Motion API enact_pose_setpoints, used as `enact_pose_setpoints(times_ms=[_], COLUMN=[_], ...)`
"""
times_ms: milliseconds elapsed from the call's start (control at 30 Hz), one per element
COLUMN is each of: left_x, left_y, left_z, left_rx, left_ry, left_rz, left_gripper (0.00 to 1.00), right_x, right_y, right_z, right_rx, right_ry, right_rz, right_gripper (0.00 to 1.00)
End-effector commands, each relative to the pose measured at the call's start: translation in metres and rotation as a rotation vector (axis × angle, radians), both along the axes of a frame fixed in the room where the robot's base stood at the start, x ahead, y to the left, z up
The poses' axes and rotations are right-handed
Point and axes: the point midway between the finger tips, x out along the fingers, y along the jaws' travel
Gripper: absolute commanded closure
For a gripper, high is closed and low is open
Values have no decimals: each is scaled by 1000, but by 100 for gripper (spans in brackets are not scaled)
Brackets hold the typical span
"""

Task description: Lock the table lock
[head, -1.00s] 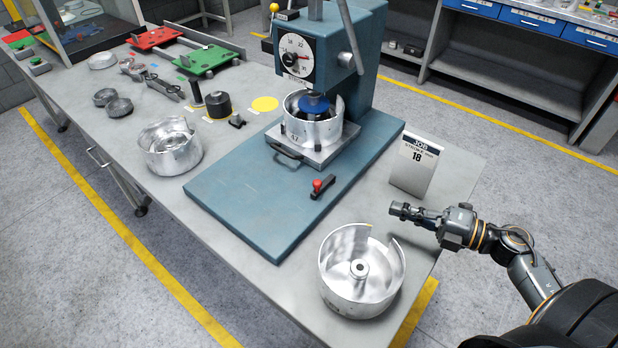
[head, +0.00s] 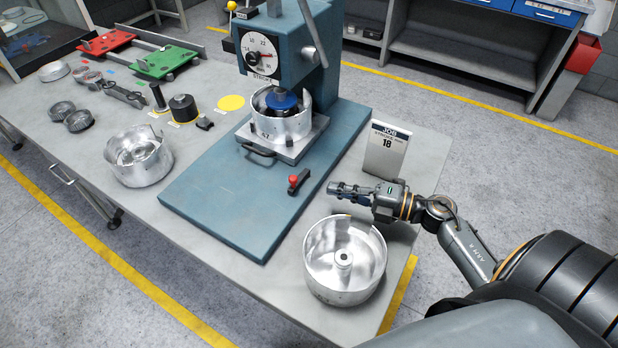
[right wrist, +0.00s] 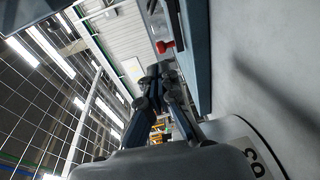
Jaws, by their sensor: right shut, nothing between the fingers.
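The table lock, a small lever with a red knob (head: 293,179), sits on the front right part of the blue press base (head: 225,205). Its red knob also shows at the top of the right wrist view (right wrist: 165,47). My right gripper (head: 332,188) is shut and empty. It points left from the right side, a short way right of the lock and apart from it. The press (head: 285,50) stands behind, with a metal housing (head: 282,128) on its sliding plate (head: 300,147) under the blue-topped ram. My left gripper is not in view.
An open metal drum (head: 345,290) stands at the table's front right, just below my right gripper. A job card marked 18 (head: 385,150) stands behind the gripper. Another drum (head: 138,158), black parts (head: 183,108) and red and green fixtures (head: 165,62) lie to the left.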

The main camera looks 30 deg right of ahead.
Motion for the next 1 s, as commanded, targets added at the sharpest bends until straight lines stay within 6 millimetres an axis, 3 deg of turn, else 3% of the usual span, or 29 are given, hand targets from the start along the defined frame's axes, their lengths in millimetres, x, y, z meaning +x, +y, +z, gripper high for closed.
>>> enact_pose_setpoints(times_ms=[200,400,1000], left_x=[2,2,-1], left_y=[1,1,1], left_z=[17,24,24], left_rx=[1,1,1], left_ry=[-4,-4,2], left_rz=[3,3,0], left_gripper=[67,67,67], right_x=[35,52,56], right_y=[28,43,48], right_z=[1,-3,-6], right_rx=[5,2,0], right_ry=[-1,-1,0], right_rz=[-1,0,1], right_gripper=[100,100,100])
